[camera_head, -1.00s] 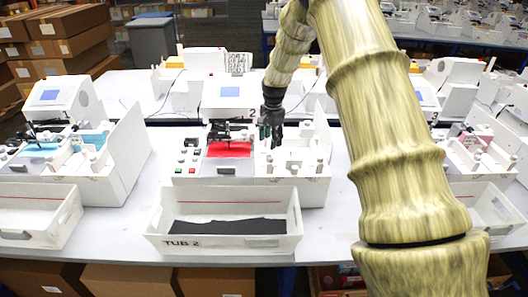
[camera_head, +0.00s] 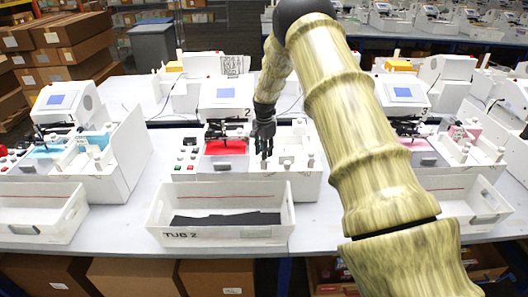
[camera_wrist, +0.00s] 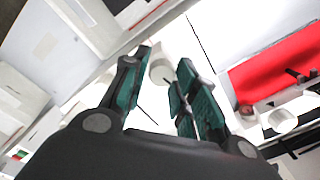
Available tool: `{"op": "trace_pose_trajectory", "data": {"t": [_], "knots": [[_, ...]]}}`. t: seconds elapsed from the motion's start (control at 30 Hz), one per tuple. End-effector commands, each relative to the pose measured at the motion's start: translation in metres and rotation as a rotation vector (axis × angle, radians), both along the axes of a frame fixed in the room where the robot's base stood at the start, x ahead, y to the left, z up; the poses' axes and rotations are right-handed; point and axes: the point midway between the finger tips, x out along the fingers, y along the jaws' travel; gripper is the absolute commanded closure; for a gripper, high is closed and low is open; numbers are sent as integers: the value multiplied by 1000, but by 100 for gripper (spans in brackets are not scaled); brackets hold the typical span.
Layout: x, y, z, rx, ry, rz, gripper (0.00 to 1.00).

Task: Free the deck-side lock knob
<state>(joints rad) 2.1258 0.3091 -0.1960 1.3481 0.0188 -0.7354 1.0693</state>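Plotter 2 (camera_head: 226,98) stands mid-table with a red sheet (camera_head: 226,147) on its bed. The red sheet also shows at the right of the wrist view (camera_wrist: 275,72). My gripper (camera_head: 264,150) hangs points-down over the white deck just right of the red sheet. In the wrist view my gripper (camera_wrist: 165,68) has its fingers apart. A white round knob (camera_wrist: 161,69) shows between the fingertips; I cannot tell whether they touch it. Another white round part (camera_wrist: 283,120) sits beside the red sheet. Which of these is the deck-side lock knob is not marked.
An open white tub marked TUB 2 (camera_head: 222,231) with dark material stands in front of the plotter. Several small white posts (camera_head: 288,161) stand on the deck right of my gripper. Similar plotters stand at left (camera_head: 62,98) and right (camera_head: 400,92).

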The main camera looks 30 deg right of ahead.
Motion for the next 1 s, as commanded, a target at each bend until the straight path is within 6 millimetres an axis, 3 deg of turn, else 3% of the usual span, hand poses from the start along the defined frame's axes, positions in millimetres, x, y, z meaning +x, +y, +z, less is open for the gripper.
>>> {"op": "trace_pose_trajectory", "data": {"t": [0.57,1.0], "knots": [[-2,-1,-10,2,21,25,99],[-3,0,-13,2,20,314,99]]}}
